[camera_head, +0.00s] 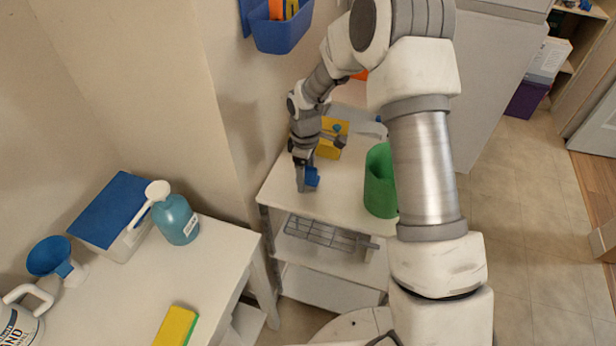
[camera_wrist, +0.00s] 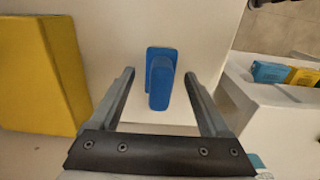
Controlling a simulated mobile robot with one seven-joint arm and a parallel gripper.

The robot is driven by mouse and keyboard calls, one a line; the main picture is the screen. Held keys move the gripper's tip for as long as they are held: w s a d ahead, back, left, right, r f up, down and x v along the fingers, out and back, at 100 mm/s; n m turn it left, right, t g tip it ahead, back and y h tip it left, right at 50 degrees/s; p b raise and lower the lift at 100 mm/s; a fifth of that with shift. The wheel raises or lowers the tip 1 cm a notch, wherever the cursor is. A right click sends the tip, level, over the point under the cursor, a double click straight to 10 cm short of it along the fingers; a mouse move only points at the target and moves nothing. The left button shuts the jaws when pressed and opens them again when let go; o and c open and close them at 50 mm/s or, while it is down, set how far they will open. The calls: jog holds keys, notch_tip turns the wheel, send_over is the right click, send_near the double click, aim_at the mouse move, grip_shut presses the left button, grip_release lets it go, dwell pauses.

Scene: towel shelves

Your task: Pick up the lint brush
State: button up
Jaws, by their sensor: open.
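The lint brush appears to be the blue object (camera_wrist: 161,82) on the white shelf top (camera_wrist: 115,25), with a flat block and a rounded bar running toward my gripper. My gripper (camera_wrist: 159,76) is open, with one finger on each side of the blue object and a visible gap on both sides. In the head view my gripper (camera_head: 302,182) points down over the front left of the shelf unit, with the blue object (camera_head: 312,177) at its fingers. Whether the fingers reach low enough around it is hard to tell.
A yellow box (camera_head: 331,138) stands just behind my gripper, and a green container (camera_head: 380,182) stands to the right. The wall (camera_head: 222,90) is close on the left. A white table (camera_head: 215,245) with a teal bottle (camera_head: 176,220) is at lower left.

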aim_at(306, 167)
jog(key=shift+f, duration=0.3)
grip_shut()
jog(key=shift+r, duration=0.1)
notch_tip(306, 167, up, 4)
jog(key=shift+f, duration=0.1)
jog(key=s+a, duration=0.3)
jog(key=s, duration=1.4)
jog(key=shift+s+f+b, duration=0.2)
jog(key=shift+s+b, duration=0.15)
jog(key=shift+s, duration=0.05)
